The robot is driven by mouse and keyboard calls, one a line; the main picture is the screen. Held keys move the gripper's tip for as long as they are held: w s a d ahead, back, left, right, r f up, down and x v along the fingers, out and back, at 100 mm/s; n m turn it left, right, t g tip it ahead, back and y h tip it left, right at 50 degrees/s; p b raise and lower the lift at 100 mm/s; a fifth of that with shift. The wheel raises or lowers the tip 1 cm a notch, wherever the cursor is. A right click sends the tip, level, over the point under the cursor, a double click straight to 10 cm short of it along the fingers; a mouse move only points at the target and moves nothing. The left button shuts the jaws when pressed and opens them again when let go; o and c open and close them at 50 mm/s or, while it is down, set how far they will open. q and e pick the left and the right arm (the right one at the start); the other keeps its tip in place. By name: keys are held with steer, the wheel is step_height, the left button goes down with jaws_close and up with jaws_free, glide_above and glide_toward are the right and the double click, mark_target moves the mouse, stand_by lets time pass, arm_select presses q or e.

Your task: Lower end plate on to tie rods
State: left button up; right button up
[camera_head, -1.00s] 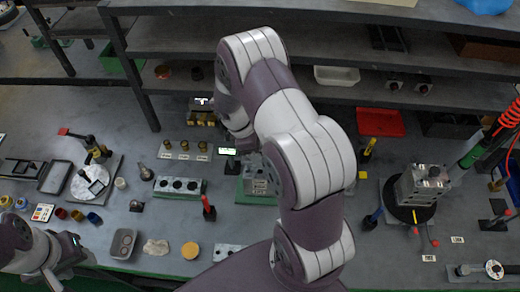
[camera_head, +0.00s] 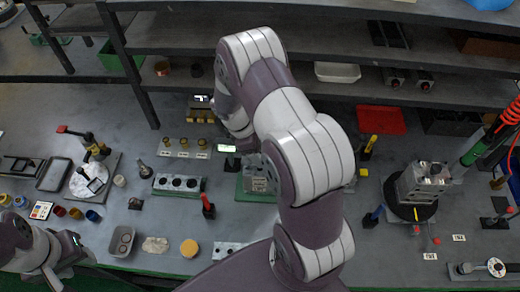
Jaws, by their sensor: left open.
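A grey metal block (camera_head: 258,176) sits on a green base near the middle of the bench, partly hidden by my right arm. Whether it has tie rods or an end plate on it cannot be told. My large right arm arches over it, and its gripper is hidden behind the arm. A grey block with dark round holes (camera_head: 178,184) stands on another green base to the left. A flat grey plate with holes (camera_head: 228,249) lies near the front edge, partly cut off by my body. My left gripper (camera_head: 72,250) is at the lower left, open and apart from these things.
A block assembly on a black round base (camera_head: 412,192) stands at the right. A red tray (camera_head: 382,120) lies at the back below the shelves (camera_head: 350,60). A grey dish (camera_head: 122,240) and a yellow disc (camera_head: 189,248) lie in front. Small tools crowd both sides.

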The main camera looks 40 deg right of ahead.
steer(key=shift+f+b, duration=2)
steer(key=shift+f, duration=1)
steer(key=o, duration=1.3)
steer(key=shift+o, duration=0.2)
steer(key=b+v, duration=0.1)
steer(key=v, duration=0.7)
steer(key=shift+w+f+b, duration=0.1)
steer(key=shift+b, duration=0.3)
steer(key=p+v, duration=0.3)
steer(key=v, duration=0.2)
